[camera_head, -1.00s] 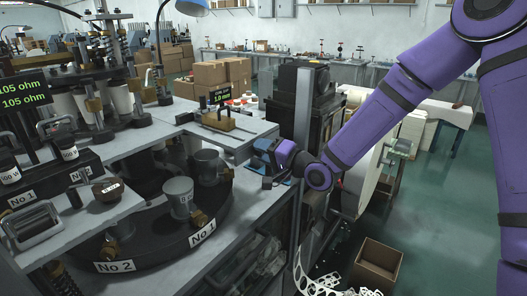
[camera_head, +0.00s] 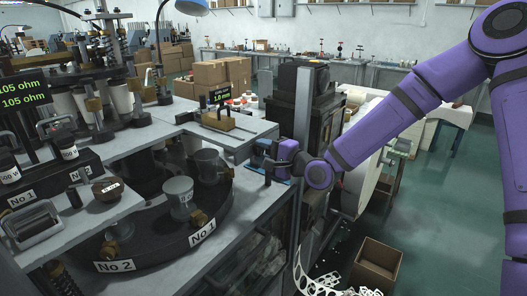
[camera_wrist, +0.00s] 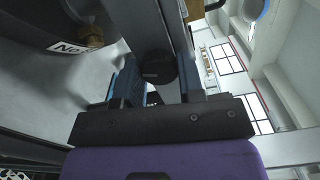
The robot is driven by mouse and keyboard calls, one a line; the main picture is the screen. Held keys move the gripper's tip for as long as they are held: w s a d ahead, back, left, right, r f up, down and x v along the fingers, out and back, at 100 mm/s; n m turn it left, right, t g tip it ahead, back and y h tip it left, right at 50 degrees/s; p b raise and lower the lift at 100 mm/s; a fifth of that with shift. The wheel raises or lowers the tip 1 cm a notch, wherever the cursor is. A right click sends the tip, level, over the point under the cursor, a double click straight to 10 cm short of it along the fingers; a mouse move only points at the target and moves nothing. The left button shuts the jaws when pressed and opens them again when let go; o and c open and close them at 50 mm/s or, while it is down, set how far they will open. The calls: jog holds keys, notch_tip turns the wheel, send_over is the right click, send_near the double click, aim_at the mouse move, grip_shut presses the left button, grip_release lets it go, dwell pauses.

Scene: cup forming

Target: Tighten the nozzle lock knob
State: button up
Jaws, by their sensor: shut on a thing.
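The black round nozzle lock knob (camera_wrist: 158,68) shows in the wrist view, between the two blue fingers of my gripper (camera_wrist: 157,82). My gripper is shut on the knob, with a finger on either side. In the head view my gripper (camera_head: 268,160) is at the right end of the machine, just below the grey upper plate (camera_head: 240,143). The knob cannot be made out there, hidden by the fingers and the wrist.
A black turntable (camera_head: 155,247) with grey cups, labelled No 1 and No 2, is left of my gripper. A grey upright post (camera_head: 303,120) stands close on the right. An open cardboard box (camera_head: 377,262) is on the floor. The green floor at right is clear.

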jog(key=o, duration=0.9)
jog(key=shift+d, duration=0.1)
jog(key=v, duration=1)
jog(key=shift+s+d, duration=0.25)
jog(key=shift+f, duration=0.15)
